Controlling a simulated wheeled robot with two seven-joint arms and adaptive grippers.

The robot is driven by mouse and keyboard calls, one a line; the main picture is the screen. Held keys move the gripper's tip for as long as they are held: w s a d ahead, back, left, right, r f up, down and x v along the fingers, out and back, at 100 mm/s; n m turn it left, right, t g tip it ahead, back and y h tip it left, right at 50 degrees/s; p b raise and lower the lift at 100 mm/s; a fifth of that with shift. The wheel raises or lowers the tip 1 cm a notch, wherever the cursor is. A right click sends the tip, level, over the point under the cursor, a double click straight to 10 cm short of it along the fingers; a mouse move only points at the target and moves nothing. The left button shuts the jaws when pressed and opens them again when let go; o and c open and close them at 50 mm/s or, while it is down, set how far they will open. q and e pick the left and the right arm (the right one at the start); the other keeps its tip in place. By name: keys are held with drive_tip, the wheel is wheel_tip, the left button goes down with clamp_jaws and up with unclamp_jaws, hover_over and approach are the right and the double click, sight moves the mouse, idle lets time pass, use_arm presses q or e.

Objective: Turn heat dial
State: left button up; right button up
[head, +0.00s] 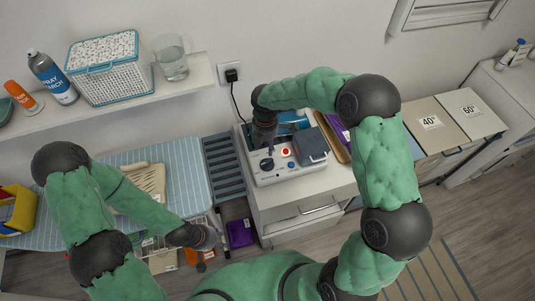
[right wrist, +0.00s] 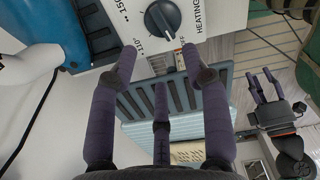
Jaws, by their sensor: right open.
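The heat dial is a round dark knob with a pale pointer mark (right wrist: 162,18), on a white panel marked HEATING with degree figures. In the head view the dial (head: 267,164) sits at the front left of a white device (head: 290,172) on a cabinet. My right gripper (head: 270,147) comes down just behind the dial. In the right wrist view its dark purple fingers (right wrist: 160,62) are spread and empty, with the dial beyond the tips, apparently not touching. My left gripper (head: 217,238) hangs low at the left, away from the device; its fingers look spread and empty in the wrist view (right wrist: 262,90).
The device also has a red-lit button (head: 286,152) and a grey block (head: 311,146). A blue-grey slatted rack (head: 224,166) lies left of it. A striped ironing board (head: 190,175) and a shelf with bottles and a basket (head: 104,65) are further left.

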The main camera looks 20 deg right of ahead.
sight(265, 161)
wheel_tip(265, 161, down, 10)
drive_tip(key=shift+s+a+r+b, duration=0.1)
drive_tip(key=shift+b, duration=0.6)
clamp_jaws()
